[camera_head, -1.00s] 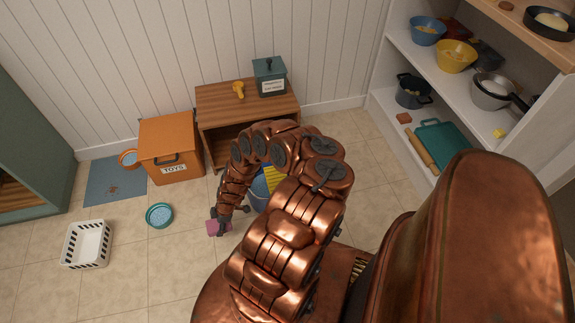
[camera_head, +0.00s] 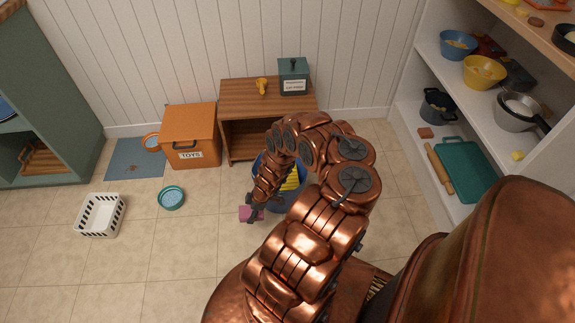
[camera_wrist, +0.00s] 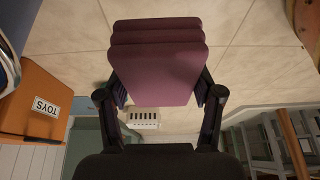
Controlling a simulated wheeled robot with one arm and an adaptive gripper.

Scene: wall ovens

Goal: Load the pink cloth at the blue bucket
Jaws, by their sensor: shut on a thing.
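The pink cloth (camera_head: 251,213) is a small folded block at the tip of my gripper (camera_head: 256,208) in the head view. In the wrist view the cloth (camera_wrist: 158,62) looks purple and layered, held between the two dark fingers of my gripper (camera_wrist: 160,98). My gripper is shut on it. The blue bucket (camera_head: 288,202) stands on the floor just right of the gripper, partly hidden behind my arm. Something yellow and striped shows in its opening. The cloth is outside the bucket, to its left.
A wooden cabinet (camera_head: 238,139) and an orange toy box (camera_head: 191,137) stand behind. A teal bowl (camera_head: 171,197) and a white basket (camera_head: 99,215) are on the floor to the left. Shelves with bowls and pots (camera_head: 484,72) are at the right. The tiled floor at front left is clear.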

